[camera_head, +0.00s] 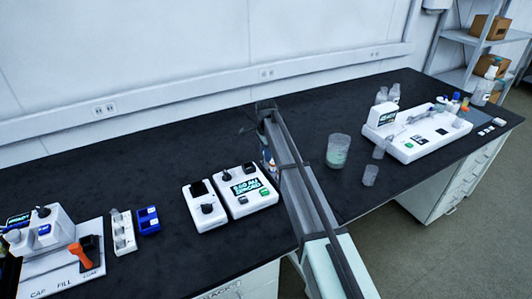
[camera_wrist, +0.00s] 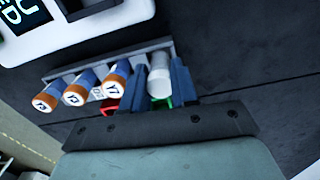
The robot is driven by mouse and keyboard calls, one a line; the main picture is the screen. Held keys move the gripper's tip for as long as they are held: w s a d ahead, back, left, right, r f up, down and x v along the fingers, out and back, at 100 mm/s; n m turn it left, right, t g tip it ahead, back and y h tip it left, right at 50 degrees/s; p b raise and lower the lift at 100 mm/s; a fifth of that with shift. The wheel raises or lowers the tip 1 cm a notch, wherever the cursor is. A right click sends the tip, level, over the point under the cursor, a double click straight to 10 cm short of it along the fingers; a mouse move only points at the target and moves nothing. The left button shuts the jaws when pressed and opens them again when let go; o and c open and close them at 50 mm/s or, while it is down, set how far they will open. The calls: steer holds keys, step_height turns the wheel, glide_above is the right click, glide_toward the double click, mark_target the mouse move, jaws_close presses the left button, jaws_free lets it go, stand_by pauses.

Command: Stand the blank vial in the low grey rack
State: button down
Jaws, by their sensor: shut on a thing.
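In the wrist view my gripper (camera_wrist: 160,82) has its two blue fingers closed on a plain whitish vial (camera_wrist: 159,76), the blank vial, with no label showing. A low grey rack (camera_wrist: 55,74) runs behind it, holding several blue vials with orange bands and numbered white ends (camera_wrist: 117,82) to the left of my fingers. The blank vial lines up with the right end of that row and overlaps the rack in the picture. Whether its hidden end is seated in the rack or above it, I cannot tell. In the head view a few vials (camera_head: 268,162) show small, partly hidden.
A white instrument with a display (camera_head: 245,190) stands left of the vials, with another white device (camera_head: 204,206) beside it. Glass beakers (camera_head: 338,150) and a white station (camera_head: 420,135) stand on the right bench. Dark bench top (camera_head: 110,175) is clear behind the left devices.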

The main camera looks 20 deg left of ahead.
steer(key=shift+f, duration=0.6)
stand_by(0.3)
steer(key=c, duration=0.8)
jaws_free()
steer(key=shift+r, duration=0.1)
steer(key=shift+r, duration=3.9)
